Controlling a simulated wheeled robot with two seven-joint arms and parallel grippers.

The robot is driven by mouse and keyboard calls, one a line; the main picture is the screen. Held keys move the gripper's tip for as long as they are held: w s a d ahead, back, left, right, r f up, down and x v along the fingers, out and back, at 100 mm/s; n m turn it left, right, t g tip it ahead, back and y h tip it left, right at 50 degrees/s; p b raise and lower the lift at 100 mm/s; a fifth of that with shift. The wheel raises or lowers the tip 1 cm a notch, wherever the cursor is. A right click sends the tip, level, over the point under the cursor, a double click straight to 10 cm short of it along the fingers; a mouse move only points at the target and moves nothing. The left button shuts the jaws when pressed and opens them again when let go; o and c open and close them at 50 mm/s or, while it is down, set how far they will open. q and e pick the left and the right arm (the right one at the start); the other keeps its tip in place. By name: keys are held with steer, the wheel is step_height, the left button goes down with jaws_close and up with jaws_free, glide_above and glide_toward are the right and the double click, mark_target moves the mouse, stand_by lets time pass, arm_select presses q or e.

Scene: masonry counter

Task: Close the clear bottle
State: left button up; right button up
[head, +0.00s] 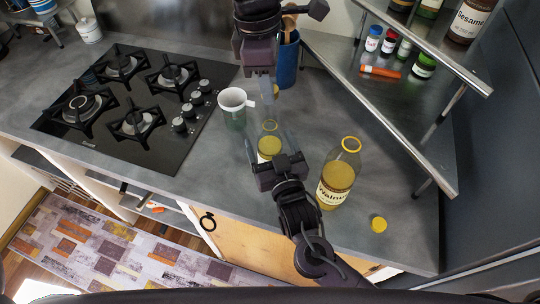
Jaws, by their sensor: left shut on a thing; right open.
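A clear bottle (269,146) with yellow contents stands on the counter, between the fingers of my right gripper (268,138). That gripper is open around it, reaching in from the front. My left gripper (269,104) points down just above this bottle's top and is shut on a small yellow thing (270,125), probably a cap; whether it touches the bottle's mouth is unclear. A second see-through bottle (337,180), labelled Walnut, stands to the right with a yellow rim. A loose yellow cap (378,224) lies on the counter near it.
A pale mug (234,106) stands close on the left, with the gas hob (130,110) beyond. A blue utensil holder (287,62) stands behind. A metal shelf (425,90) with jars overhangs the back right. Bare counter (395,175) lies right of the Walnut bottle.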

steer(key=shift+x, duration=1.05)
steer(key=shift+c, duration=0.7)
steer(key=c, duration=1.3)
arm_select(q)
steer(key=shift+f, duration=2.5)
steer(key=shift+f, duration=0.1)
steer(key=shift+f, duration=0.8)
steer(key=shift+f, duration=0.55)
